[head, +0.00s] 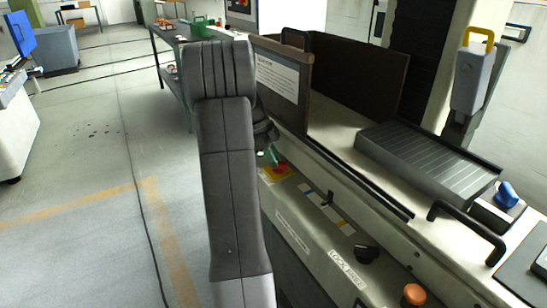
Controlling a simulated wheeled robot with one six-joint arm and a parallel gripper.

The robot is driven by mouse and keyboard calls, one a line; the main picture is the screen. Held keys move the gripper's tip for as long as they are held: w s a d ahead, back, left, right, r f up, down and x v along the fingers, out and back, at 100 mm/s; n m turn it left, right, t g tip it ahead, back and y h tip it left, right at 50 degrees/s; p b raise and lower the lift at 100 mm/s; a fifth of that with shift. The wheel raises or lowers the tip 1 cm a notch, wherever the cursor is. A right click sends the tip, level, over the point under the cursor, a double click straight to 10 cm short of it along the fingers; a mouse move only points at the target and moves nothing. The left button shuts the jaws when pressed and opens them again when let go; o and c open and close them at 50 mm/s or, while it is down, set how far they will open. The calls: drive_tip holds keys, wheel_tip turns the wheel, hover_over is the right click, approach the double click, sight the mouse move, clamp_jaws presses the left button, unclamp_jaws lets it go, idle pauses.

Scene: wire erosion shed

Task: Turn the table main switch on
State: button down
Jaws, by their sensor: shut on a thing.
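A red rotary switch (282,169) on a yellow plate sits on the front panel of the machine, just right of my arm. It looks like the table main switch; its label and its exact handle angle are too small or hidden to read. My gripper (268,157) is at this switch, mostly hidden behind my own grey arm, which rises through the middle of the head view. It is shut on the red switch, as far as the small visible part shows.
A dark guard with a white notice (278,79) stands above the switch. Open floor (80,180) lies to the left.

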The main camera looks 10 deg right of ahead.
idle(0.4)
drive_tip(key=c, duration=1.4)
unclamp_jaws()
drive_tip(key=shift+o, duration=0.2)
drive_tip(key=shift+r, duration=0.1)
drive_tip(key=p+v, duration=0.2)
drive_tip(key=v, duration=1.1)
drive_tip(key=shift+r, duration=0.25)
drive_tip(key=shift+a+f, duration=0.1)
drive_tip(key=shift+f, duration=0.05)
drive_tip(key=b+x, duration=0.2)
drive_tip(key=x, duration=1.1)
drive_tip(key=shift+f, duration=0.25)
